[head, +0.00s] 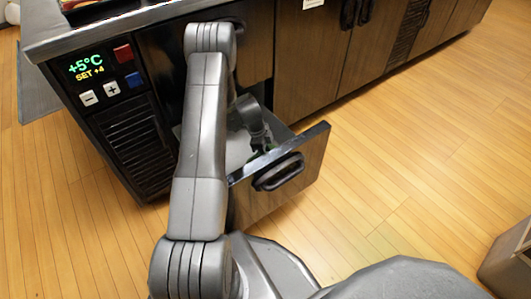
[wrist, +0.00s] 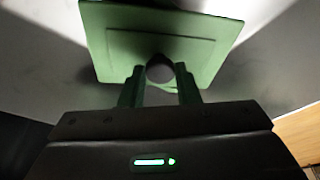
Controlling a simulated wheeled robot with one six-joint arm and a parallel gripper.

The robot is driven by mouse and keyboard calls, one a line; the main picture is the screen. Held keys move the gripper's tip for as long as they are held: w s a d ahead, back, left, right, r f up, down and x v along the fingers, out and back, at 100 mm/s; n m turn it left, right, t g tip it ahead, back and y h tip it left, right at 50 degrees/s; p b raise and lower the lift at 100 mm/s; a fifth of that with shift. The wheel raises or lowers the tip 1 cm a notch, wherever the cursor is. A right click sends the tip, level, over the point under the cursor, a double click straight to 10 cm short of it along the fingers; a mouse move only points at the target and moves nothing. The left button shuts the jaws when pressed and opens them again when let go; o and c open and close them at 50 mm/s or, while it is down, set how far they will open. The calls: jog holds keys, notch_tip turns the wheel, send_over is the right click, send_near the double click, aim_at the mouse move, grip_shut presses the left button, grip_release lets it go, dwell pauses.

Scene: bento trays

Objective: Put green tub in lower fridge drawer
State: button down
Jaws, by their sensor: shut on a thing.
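The lower fridge drawer (head: 308,148) stands pulled open in the head view, with its dark handle on the front panel. My gripper (head: 263,147) reaches down into it. The green tub (head: 254,155) is mostly hidden there by my gripper and the drawer front; only a sliver of green shows. In the wrist view the green tub's square lid (wrist: 205,55) fills the upper middle, and my gripper (wrist: 160,76) is shut on the dark round knob at its centre. Pale drawer surfaces surround the tub; whether it touches the floor of the drawer cannot be told.
The fridge control panel (head: 98,78) reads +5°C, SET +4, left of the drawer, above a vent grille (head: 138,147). Closed cabinet doors (head: 325,55) run right along the counter. A grey box (head: 508,262) stands at lower right. Wooden floor (head: 400,170) is clear between.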

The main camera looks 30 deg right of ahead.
jog(key=shift+f, duration=0.1)
jog(key=c, duration=1.1)
grip_release()
jog(key=p+v, duration=0.4)
jog(key=v, duration=0.8)
jog(key=shift+d+r, duration=0.1)
jog(key=shift+r, duration=0.15)
